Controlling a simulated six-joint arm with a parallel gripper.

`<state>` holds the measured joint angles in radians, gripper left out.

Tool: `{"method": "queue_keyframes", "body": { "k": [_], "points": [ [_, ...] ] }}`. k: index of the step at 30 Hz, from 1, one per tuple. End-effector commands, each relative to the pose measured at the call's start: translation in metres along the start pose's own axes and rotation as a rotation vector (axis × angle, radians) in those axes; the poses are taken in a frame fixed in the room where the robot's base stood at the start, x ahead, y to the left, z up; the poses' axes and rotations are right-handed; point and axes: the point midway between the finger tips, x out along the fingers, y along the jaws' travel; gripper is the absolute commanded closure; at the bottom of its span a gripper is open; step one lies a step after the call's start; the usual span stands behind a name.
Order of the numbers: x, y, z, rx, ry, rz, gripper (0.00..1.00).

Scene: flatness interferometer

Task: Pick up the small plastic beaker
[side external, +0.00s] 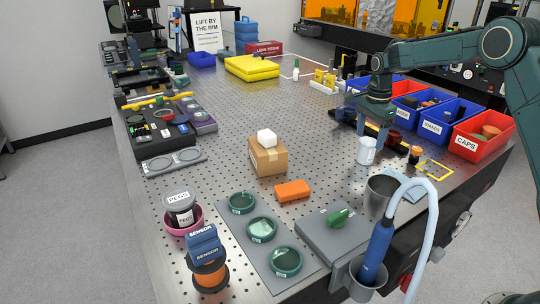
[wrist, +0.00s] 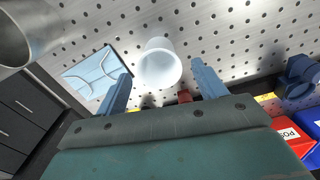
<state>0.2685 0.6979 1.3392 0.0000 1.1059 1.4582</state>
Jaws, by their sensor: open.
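The small plastic beaker (side external: 366,151) is white and stands upright on the perforated metal table (side external: 225,120), near its right side. In the wrist view the beaker (wrist: 158,68) shows its round open rim just ahead of my fingers and roughly centred between them. My gripper (side external: 370,133) is open and points down just above and around the beaker's place in the side view. In the wrist view its two blue fingers (wrist: 160,90) stand wide apart with nothing between them in their grip. Whether the fingers reach down beside the beaker's wall, I cannot tell.
A grey metal cup (side external: 380,195) stands in front of the beaker, and a light blue cloth-like square (wrist: 95,75) lies beside it. Red and blue bins (side external: 484,136) line the right edge. An orange block (side external: 292,190) and cardboard box (side external: 268,160) stand to the left.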

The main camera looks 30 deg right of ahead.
Motion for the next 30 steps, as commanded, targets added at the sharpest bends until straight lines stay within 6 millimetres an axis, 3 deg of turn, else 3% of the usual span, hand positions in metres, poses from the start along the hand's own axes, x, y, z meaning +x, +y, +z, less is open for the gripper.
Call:
{"method": "queue_keyframes", "body": {
  "k": [14,24,30],
  "points": [
    [0.015,0.000,0.000,0.000,0.000,0.000,0.30],
    [0.052,0.002,0.001,0.000,0.000,0.002,0.30],
    [0.061,0.001,0.001,0.000,0.000,-0.001,0.30]
  ]
}}
